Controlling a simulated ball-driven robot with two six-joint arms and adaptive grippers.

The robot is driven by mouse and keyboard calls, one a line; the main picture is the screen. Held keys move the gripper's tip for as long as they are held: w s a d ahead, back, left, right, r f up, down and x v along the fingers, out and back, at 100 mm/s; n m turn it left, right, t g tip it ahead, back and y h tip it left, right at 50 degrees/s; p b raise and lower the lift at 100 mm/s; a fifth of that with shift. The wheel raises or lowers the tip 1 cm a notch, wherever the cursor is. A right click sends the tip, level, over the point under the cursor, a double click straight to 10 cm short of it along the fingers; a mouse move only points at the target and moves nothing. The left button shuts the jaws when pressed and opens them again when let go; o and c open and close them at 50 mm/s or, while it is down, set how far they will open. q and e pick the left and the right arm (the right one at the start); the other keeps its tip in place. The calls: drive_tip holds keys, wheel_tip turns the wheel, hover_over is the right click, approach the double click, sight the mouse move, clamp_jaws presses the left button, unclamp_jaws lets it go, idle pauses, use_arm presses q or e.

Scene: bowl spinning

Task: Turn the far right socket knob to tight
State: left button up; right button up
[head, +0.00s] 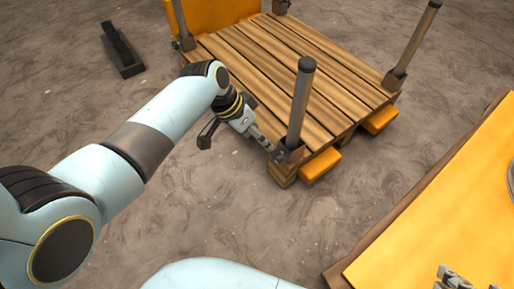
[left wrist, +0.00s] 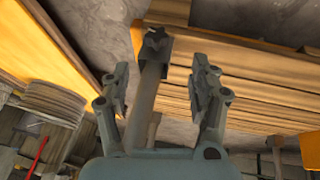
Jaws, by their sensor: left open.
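A wooden pallet (head: 262,62) has grey posts in its corner sockets. My left gripper (head: 264,142) is at the nearest corner, by the socket (head: 288,152) of the near post (head: 299,105). In the left wrist view the left gripper (left wrist: 160,85) is open, its fingers apart. A grey post (left wrist: 146,92) shows between them, with a dark star-shaped knob (left wrist: 155,39) on a socket just beyond the fingertips. I see no finger closed on the knob. Another post (head: 418,42) stands at the right corner; its knob is not clear.
An orange-topped table (head: 420,235) fills the lower right. Grey metal parts (head: 450,275) at its bottom edge may be my right gripper, cut off by the frame. A dark bracket (head: 122,50) lies on the floor at upper left. Bare ground lies between pallet and table.

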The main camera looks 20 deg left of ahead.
use_arm(q)
drive_tip(key=b, duration=0.4)
hover_over(274, 156)
drive_tip(key=s+a, duration=0.2)
wheel_tip(274, 156, down, 5)
use_arm(e)
wheel_tip(274, 156, down, 5)
drive_tip(key=s+t, duration=0.1)
drive_tip(key=t, duration=0.3)
use_arm(q)
drive_tip(key=b+x, duration=0.1)
drive_tip(key=x, duration=0.1)
drive_tip(key=shift+w+f, duration=0.25)
drive_tip(key=b+x, duration=0.2)
drive_tip(key=shift+w+d+f, duration=0.1)
drive_tip(key=shift+w+f, duration=0.1)
drive_tip(key=shift+f, duration=0.05)
use_arm(e)
drive_tip(key=w+a+r+n+t+y, duration=0.1)
drive_tip(key=w+r+t, duration=0.4)
drive_tip(key=r, duration=0.3)
drive_tip(key=w+a+r+n+t+y, duration=0.1)
drive_tip(key=w+r+t, duration=0.3)
drive_tip(key=r, duration=0.5)
drive_tip(key=shift+w+a+r+t, duration=0.25)
drive_tip(key=shift+w+a+t, duration=0.05)
drive_tip(key=shift+w+t, duration=0.1)
use_arm(q)
drive_tip(key=shift+c, duration=0.2)
drive_tip(key=c, duration=1.1)
